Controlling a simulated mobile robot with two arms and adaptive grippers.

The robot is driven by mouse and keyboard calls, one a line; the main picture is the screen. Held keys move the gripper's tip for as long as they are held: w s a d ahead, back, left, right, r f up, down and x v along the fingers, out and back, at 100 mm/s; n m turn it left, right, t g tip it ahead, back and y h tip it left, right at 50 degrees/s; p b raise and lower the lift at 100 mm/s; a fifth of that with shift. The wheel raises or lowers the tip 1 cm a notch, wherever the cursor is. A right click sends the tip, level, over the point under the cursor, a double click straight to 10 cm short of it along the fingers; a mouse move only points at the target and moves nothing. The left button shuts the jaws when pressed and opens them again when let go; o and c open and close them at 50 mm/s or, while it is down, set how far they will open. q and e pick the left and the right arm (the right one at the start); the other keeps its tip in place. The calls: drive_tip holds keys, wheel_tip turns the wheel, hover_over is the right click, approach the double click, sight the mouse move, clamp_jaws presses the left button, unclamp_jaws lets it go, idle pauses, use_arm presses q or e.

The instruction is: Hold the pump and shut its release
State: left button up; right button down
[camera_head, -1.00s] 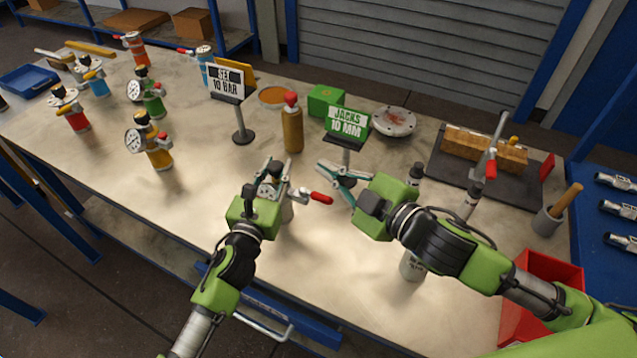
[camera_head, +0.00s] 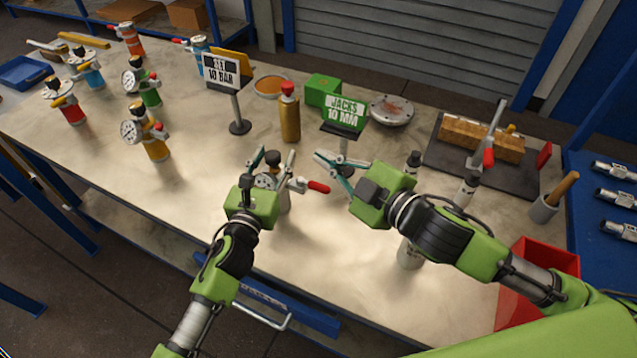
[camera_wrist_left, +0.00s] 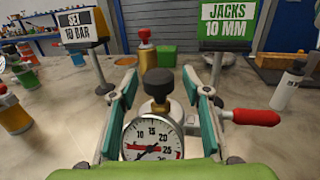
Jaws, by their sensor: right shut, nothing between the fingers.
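The pump (camera_head: 284,199) stands upright on the bench in front of my left gripper. In the left wrist view its round dial (camera_wrist_left: 153,139) faces me, with a black knob (camera_wrist_left: 158,83) above. Its red-handled release lever (camera_head: 317,187) sticks out to the right and also shows in the left wrist view (camera_wrist_left: 256,117). My left gripper (camera_head: 274,158) is open, its fingers on both sides of the pump's upper part. My right gripper (camera_head: 321,161) is shut and empty, above the bench to the right of the pump, apart from the lever. My left gripper hides part of the pump.
A "JACKS 10 MM" sign (camera_head: 344,113) stands behind the right gripper, and a "SET 10 BAR" sign (camera_head: 222,71) farther left. A brass bottle (camera_head: 289,118) stands between them. Several other pumps stand at left. A red bin (camera_head: 545,258) is at right.

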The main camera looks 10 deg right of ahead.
use_arm(q)
drive_tip(key=shift+s, duration=0.1)
drive_tip(key=v, duration=1.2)
drive_tip(key=shift+f, duration=0.1)
